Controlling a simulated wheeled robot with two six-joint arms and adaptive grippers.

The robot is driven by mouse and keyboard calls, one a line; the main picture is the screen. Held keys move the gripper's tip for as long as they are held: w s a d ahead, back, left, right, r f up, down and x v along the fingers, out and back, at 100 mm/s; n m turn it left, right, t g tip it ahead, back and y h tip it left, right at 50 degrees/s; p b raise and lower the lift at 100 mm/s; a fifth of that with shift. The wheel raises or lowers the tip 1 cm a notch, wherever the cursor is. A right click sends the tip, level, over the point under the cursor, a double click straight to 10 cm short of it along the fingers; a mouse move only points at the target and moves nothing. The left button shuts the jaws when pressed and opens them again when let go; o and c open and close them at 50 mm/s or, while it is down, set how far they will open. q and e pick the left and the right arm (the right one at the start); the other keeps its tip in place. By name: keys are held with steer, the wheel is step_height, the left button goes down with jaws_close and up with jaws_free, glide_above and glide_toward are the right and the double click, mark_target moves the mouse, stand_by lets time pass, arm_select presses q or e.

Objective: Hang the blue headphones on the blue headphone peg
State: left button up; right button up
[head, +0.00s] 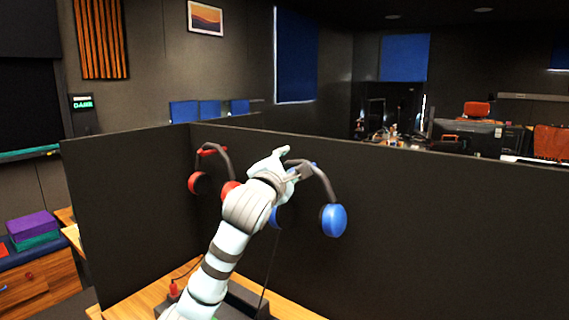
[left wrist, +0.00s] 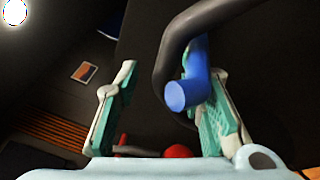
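The blue headphones have a dark curved band (head: 322,178) and a blue ear cup (head: 333,220) hanging in front of the dark panel. The other cup (head: 277,218) is mostly hidden behind my left arm. The band appears to rest around the peg; the exact contact is hidden. My left gripper (head: 287,163) is at the top of the band. Its fingers (left wrist: 170,75) are spread apart, with peg and band near the right finger. My right gripper is not in view.
Red headphones (head: 198,183) hang on the panel to the left, close to my left arm. The dark panel (head: 440,225) stands on a wooden desk (head: 135,300). A red part (left wrist: 178,151) shows low between the fingers. The panel's right side is clear.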

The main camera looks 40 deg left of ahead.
arm_select(q)
steer(key=shift+s+d, duration=0.1)
steer(key=v, duration=1.1)
steer(key=shift+s, duration=0.4)
steer(key=shift+d, duration=0.1)
